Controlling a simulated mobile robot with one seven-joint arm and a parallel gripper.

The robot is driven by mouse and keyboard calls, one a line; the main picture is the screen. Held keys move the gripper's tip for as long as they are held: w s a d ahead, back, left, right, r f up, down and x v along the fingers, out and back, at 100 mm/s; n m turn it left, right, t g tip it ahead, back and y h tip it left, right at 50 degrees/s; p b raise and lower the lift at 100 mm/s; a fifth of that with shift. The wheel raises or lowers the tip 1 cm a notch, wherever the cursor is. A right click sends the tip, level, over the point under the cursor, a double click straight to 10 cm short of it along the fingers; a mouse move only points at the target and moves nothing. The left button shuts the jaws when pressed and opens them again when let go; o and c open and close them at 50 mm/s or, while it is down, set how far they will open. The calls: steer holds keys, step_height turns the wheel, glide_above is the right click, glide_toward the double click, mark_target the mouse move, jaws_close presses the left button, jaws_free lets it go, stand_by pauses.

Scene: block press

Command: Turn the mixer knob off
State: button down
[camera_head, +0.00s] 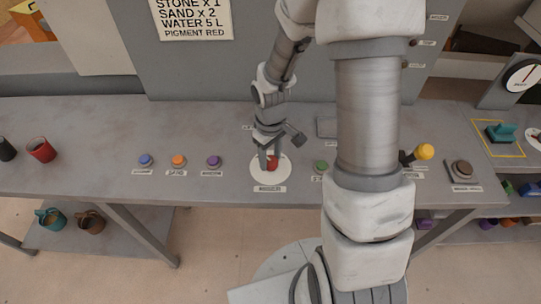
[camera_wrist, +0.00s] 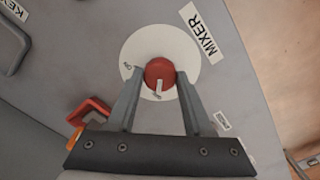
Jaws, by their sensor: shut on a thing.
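The mixer knob is a round red knob (camera_head: 272,163) on a white disc (camera_head: 257,170) on the grey bench. In the wrist view the knob (camera_wrist: 160,72) sits in the middle of the white disc (camera_wrist: 187,48), beside a label reading MIXER (camera_wrist: 204,38). A pale pointer mark on the knob faces the picture's bottom.
Blue (camera_head: 146,160), orange (camera_head: 179,161) and purple (camera_head: 214,161) buttons stand left of the disc, a green one (camera_head: 321,167) right. A yellow-ended lever (camera_head: 424,152) and brown button (camera_head: 462,170) lie further right. A red mug (camera_head: 41,150) stands far left.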

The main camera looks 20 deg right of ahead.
mark_target(271, 161)
stand_by(0.3)
steer(key=shift+c, duration=1.5)
jaws_free()
step_height(271, 161, up, 18)
steer(key=p, duration=0.2)
steer(key=shift+f, duration=0.25)
